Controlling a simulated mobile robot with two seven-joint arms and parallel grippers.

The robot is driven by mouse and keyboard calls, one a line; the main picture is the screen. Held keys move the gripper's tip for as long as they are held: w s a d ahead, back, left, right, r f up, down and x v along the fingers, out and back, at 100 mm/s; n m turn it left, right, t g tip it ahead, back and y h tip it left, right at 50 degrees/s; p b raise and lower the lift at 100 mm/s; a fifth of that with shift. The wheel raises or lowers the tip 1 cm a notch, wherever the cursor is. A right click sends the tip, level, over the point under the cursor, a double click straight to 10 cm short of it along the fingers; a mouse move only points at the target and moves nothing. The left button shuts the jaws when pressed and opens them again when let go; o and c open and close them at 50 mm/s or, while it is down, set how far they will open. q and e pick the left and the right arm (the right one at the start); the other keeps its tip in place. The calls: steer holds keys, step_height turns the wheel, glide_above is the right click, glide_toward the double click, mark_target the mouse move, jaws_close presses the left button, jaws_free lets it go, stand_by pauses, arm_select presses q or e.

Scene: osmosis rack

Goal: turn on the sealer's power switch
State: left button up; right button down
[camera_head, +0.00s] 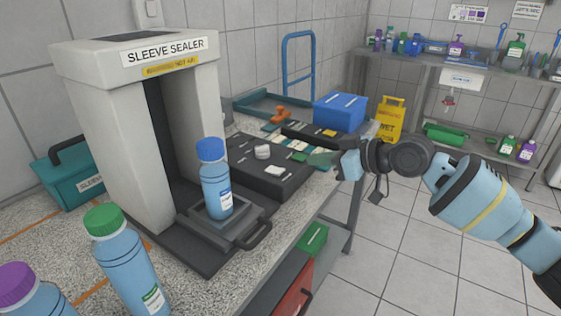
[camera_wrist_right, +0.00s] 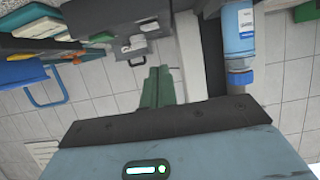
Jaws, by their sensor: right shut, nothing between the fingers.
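The sleeve sealer (camera_head: 100,120) is a pale arch on a dark base, standing at the left of the worktop. A blue-capped bottle (camera_head: 216,185) stands on the pad at its opening; it also shows upside down in the wrist view (camera_wrist_right: 238,35). To its right is a dark panel (camera_head: 255,180) with a round pale knob (camera_head: 262,152) and a small pale piece (camera_head: 278,171). I cannot tell which part is the power switch. My right gripper (camera_head: 322,159) is shut and empty, just right of the panel; its greenish fingers show in the wrist view (camera_wrist_right: 158,88). My left gripper is not in view.
A green-capped bottle (camera_head: 125,262) and a purple-capped bottle (camera_head: 30,295) stand at the front left. A blue box (camera_head: 340,113) and an orange item (camera_head: 281,115) are behind the panel. A yellow floor sign (camera_head: 390,120) stands beyond.

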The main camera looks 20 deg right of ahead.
steer(key=w+r, duration=0.1)
steer(key=r, duration=0.1)
glide_above(287, 177)
steer(key=f, duration=0.4)
steer(key=shift+w+a, duration=0.2)
steer(key=shift+w, duration=0.2)
steer(key=shift+s+d+f, duration=0.1)
steer(key=shift+s+f, duration=0.05)
steer(key=shift+f, duration=0.45)
steer(key=shift+s+d+f, duration=0.1)
steer(key=shift+f, duration=0.5)
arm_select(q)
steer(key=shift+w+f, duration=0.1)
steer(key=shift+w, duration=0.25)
arm_select(e)
steer(key=shift+f, duration=0.65)
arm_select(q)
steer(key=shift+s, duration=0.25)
arm_select(e)
steer(key=shift+s, duration=0.1)
